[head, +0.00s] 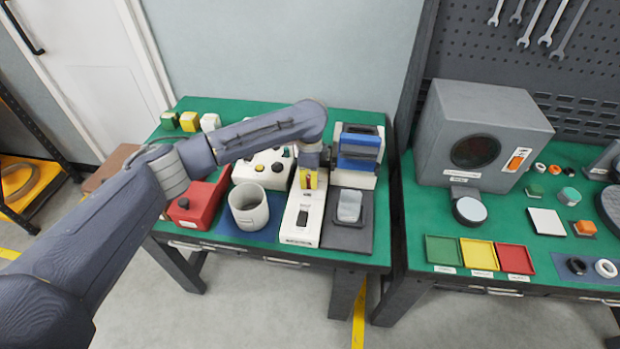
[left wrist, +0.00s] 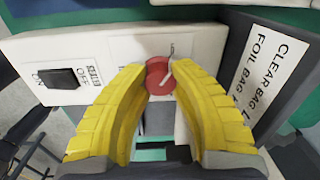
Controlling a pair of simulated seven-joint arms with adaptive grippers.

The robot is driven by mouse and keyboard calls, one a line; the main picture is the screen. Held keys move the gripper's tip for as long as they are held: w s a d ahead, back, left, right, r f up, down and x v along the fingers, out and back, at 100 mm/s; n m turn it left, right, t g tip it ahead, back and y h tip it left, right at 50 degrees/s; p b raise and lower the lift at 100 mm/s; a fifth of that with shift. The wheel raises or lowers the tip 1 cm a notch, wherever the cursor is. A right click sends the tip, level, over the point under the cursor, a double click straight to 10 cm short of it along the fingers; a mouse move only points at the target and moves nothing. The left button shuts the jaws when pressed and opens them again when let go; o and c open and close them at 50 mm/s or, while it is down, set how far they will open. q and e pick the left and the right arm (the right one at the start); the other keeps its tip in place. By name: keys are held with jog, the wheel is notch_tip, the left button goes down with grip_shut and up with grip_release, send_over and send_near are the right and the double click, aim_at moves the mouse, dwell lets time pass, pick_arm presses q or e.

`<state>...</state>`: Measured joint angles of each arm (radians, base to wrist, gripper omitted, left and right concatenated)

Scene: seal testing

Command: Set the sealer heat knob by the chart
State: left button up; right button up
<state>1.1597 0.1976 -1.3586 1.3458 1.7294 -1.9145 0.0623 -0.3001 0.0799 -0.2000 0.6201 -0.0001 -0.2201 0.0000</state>
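The heat sealer (head: 306,222) is a long white unit on the left green bench, with a black switch (head: 303,217) near its front end. In the left wrist view, a round red knob (left wrist: 158,76) with a pale pointer line sits on its white panel; the pointer slants toward the upper right. My left gripper (head: 308,182) is over the sealer's rear part, its yellow fingers (left wrist: 162,78) on either side of the knob and appearing to touch it. The chart (left wrist: 263,75), on a dark stand, reads "CLEAR BAG L" and "FOIL BAG"; its ends are cut off. My right gripper is out of view.
A grey cup (head: 249,211) and red box (head: 195,208) stand left of the sealer. A blue device (head: 358,150) stands behind. The right bench holds coloured trays (head: 479,255).

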aim_at(309, 179)
pick_arm(q)
jog(key=o, duration=0.4)
jog(key=shift+a, duration=0.25)
jog(key=shift+o, duration=1.2)
jog(key=shift+d, duration=0.15)
notch_tip(309, 179, up, 12)
jog(key=shift+s, duration=0.3)
